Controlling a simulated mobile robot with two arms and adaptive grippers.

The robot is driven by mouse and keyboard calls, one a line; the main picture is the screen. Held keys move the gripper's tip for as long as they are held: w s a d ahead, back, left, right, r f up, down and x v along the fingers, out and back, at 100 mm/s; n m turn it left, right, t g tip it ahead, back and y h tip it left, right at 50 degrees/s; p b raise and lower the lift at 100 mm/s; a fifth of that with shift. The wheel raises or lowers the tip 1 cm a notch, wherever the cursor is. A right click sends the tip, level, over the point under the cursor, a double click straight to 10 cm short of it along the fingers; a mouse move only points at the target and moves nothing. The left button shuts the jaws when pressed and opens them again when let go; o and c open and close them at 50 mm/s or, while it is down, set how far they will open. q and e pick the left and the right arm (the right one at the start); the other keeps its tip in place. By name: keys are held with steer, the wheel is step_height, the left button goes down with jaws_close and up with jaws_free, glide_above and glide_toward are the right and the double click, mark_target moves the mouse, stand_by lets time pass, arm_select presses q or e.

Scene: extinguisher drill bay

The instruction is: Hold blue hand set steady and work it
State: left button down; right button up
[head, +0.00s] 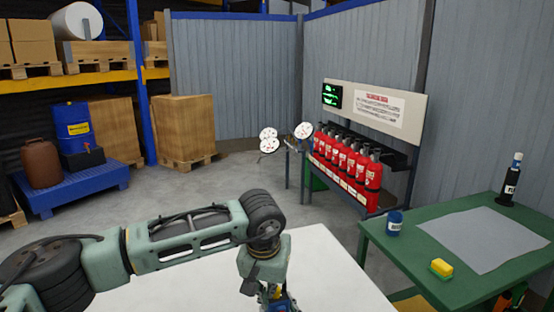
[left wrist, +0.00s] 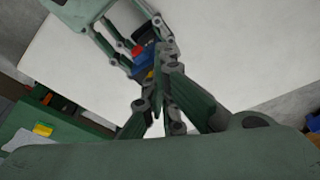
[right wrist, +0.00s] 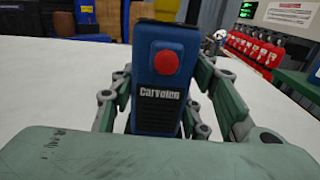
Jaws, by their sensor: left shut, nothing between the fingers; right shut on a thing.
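The blue hand set (right wrist: 158,120), marked "Carvolen", has a round red button on its face and dark slots below. It stands about upright between the fingers of my right gripper (right wrist: 157,105), which is shut on it. In the left wrist view the hand set (left wrist: 146,58) shows small, partly covered by fingers. My left gripper (left wrist: 158,88) is shut and empty, its tips close to the hand set; I cannot tell whether they touch. In the head view my left gripper (head: 268,290) points down at the bottom edge, with a bit of blue beside it.
A white table top (head: 325,262) lies below and is bare around the grippers. At right a green table (head: 430,288) holds a blue can (head: 394,224), a yellow sponge (head: 441,268) and a dark bottle (head: 511,180). Red extinguishers (head: 345,158) stand in a rack behind.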

arm_select(q)
steer(key=shift+s, duration=0.1)
steer(key=shift+s+a, duration=0.15)
steer(key=shift+s, duration=0.05)
step_height(320, 180, up, 6)
stand_by(0.5)
steer(key=shift+s+d+f, duration=0.1)
steer(key=shift+d+f, duration=0.25)
steer(key=shift+f, duration=0.65)
steer(key=shift+d+f, duration=0.3)
steer(key=shift+f, duration=0.65)
steer(key=shift+s+d+f, duration=0.1)
steer(key=shift+d+f, duration=0.25)
steer(key=shift+f, duration=0.65)
